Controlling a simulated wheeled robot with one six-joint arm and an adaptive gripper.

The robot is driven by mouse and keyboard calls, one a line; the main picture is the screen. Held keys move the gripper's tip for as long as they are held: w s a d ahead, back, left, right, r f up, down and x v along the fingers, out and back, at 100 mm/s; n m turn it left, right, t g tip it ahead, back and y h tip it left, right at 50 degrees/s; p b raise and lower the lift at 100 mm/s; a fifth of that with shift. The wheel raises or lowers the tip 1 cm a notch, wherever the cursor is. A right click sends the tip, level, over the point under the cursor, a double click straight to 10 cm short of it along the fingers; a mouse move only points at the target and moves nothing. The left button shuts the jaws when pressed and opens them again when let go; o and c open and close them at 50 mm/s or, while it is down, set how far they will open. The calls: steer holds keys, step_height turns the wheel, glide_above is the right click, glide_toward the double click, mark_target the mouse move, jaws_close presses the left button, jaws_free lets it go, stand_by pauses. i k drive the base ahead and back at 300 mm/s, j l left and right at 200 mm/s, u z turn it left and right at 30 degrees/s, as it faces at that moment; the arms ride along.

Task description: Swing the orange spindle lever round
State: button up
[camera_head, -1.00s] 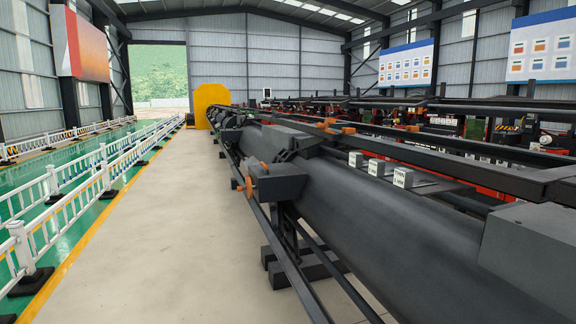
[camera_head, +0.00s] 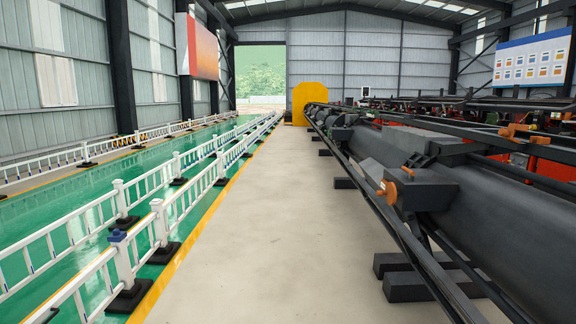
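The orange spindle lever (camera_head: 388,191) shows in the head view, right of the middle, on the near side of a dark grey block (camera_head: 425,187) of the long machine. A small orange knob stands at its upper right, on the same block. My gripper is not in the head view, and nothing touches the lever there.
The long dark machine (camera_head: 500,182) with low rails and dark foot blocks (camera_head: 405,286) fills the right side. A white railing (camera_head: 160,222) on dark feet lines the left. The concrete aisle (camera_head: 270,220) between them is clear, up to a yellow panel (camera_head: 308,98) at the far end.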

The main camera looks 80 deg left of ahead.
mark_target(412, 175)
steer(key=i+l+u, duration=0.15)
steer(key=u, duration=2)
steer(key=i+j+z, duration=0.25)
steer(key=i+j, duration=0.9)
steer(key=i, duration=0.45)
steer(key=i+j+z, duration=0.25)
steer(key=i+j, duration=1.25)
